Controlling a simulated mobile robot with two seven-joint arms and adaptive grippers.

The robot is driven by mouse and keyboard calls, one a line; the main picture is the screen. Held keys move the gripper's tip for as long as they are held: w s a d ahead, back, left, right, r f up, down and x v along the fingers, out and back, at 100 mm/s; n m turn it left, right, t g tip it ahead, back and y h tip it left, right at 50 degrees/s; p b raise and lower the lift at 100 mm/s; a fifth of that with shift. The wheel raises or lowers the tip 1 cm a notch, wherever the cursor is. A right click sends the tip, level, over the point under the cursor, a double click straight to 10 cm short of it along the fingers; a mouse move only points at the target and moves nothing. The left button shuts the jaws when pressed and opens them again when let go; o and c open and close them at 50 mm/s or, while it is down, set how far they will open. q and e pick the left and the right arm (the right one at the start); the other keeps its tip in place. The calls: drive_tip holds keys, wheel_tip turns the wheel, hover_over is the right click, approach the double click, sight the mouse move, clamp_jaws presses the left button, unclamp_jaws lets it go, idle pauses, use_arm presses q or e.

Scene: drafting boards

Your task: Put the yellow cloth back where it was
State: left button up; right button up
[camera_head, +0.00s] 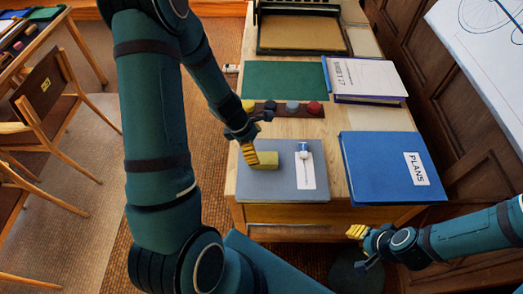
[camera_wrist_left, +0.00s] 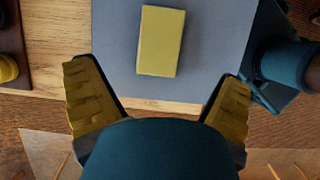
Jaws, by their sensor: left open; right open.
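The yellow cloth (camera_head: 266,161) is a small folded, block-like piece lying on a grey folder (camera_head: 283,188) at the front left of the wooden table. In the left wrist view the cloth (camera_wrist_left: 161,40) lies ahead of the fingertips, apart from them, with the grey folder (camera_wrist_left: 115,45) around it. My left gripper (camera_head: 250,155) is open and empty, just left of the cloth in the head view; its two yellow-padded fingers (camera_wrist_left: 158,98) show spread apart in the wrist view. My right gripper (camera_head: 357,234) is open and empty, off the table's front edge at the right.
A small white-and-blue object (camera_head: 303,150) stands on the folder's label. A blue PLANS binder (camera_head: 375,170) lies to the right. Behind are a dark rack (camera_head: 290,109) of coloured round pieces, a green mat (camera_head: 285,80), a white-topped folder (camera_head: 367,77) and a tray (camera_head: 300,35).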

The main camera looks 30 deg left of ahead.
use_arm(q)
drive_tip(key=w+p+v, duration=0.1)
drive_tip(key=v, duration=0.3)
drive_tip(key=s+d+f+m, duration=0.1)
drive_tip(key=d+f+m, duration=0.1)
drive_tip(key=d+m, duration=0.1)
drive_tip(key=s+d+f+m+g, duration=0.1)
drive_tip(key=s+d+f+m, duration=0.1)
drive_tip(key=d+m, duration=0.1)
drive_tip(key=s+d+f+m+y, duration=0.1)
drive_tip(key=d+f+m, duration=0.1)
drive_tip(key=d+m, duration=0.1)
drive_tip(key=shift+s+f+m, duration=0.15)
drive_tip(key=shift+f+m, duration=0.1)
drive_tip(key=shift+m, duration=0.55)
drive_tip(key=s+d+m, duration=0.1)
drive_tip(key=d+m, duration=0.2)
drive_tip(key=s+d+f+m, duration=0.1)
drive_tip(key=d+m, duration=0.3)
drive_tip(key=d+f+m, duration=0.1)
drive_tip(key=d+m, duration=0.3)
drive_tip(key=shift+s+d+f+t+h, duration=0.15)
drive_tip(key=shift+s+d+t+h, duration=0.05)
drive_tip(key=shift+s+t+h, duration=0.2)
drive_tip(key=shift+d+m, duration=0.25)
drive_tip(key=shift+m, duration=0.05)
